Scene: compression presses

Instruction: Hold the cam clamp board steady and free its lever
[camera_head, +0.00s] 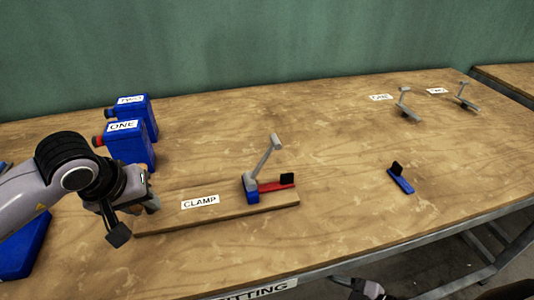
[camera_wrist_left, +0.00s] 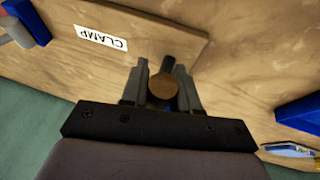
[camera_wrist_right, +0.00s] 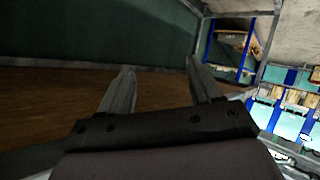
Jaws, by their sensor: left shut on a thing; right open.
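The cam clamp board (camera_head: 225,219), a flat wooden board labelled CLAMP, lies on the bench in the head view. It also shows in the left wrist view (camera_wrist_left: 165,40). At its right end stands a clamp with a blue base (camera_head: 251,194), a red bar with a black pad (camera_head: 281,183), and a grey lever (camera_head: 264,159) tilted up and right. My left gripper (camera_head: 145,207) is shut on a round wooden knob (camera_wrist_left: 163,86) at the board's left end. My right gripper (camera_wrist_right: 160,72) is open and empty, away from the board.
Two blue containers, one labelled ONE (camera_head: 130,147), stand behind my left gripper. A small blue piece with a black upright (camera_head: 400,178) lies to the right. Two grey levered pieces (camera_head: 407,106) stand farther back with labels. The bench middle is largely clear.

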